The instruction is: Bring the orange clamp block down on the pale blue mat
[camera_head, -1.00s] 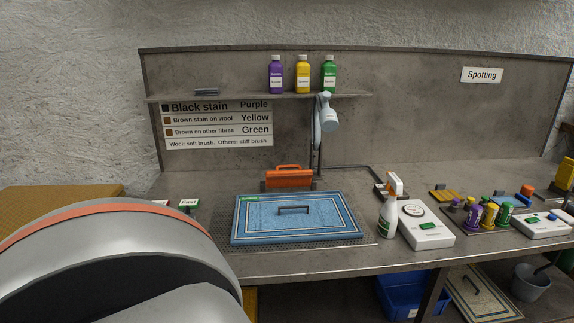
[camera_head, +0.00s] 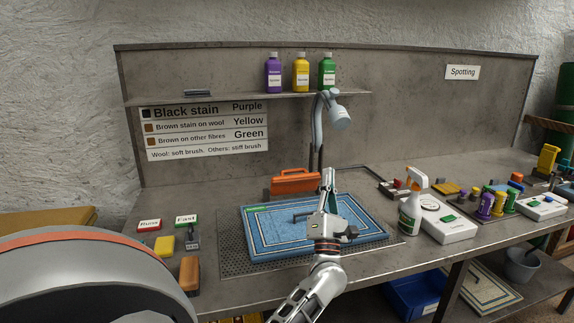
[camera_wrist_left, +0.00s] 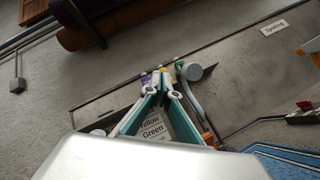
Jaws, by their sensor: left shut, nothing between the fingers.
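The orange clamp block (camera_head: 296,181) stands raised at the back edge of the pale blue mat (camera_head: 275,240), on a dark base, with a handle loop on top. A bit of orange also shows at the lower right of the left wrist view (camera_wrist_left: 208,138), near the mat's blue corner (camera_wrist_left: 285,163). The mat lies flat on a perforated plate and has a dark handle bar, partly hidden by my gripper. My left gripper (camera_head: 328,176) points upward in front of the mat, to the right of the clamp block. Its fingers (camera_wrist_left: 164,82) meet at the tips, empty. My right gripper is out of view.
A spray bottle (camera_head: 411,207) and a white dial box (camera_head: 448,226) stand right of the mat. A grey lamp head (camera_head: 339,117) hangs above. Bottles (camera_head: 300,75) line the shelf.

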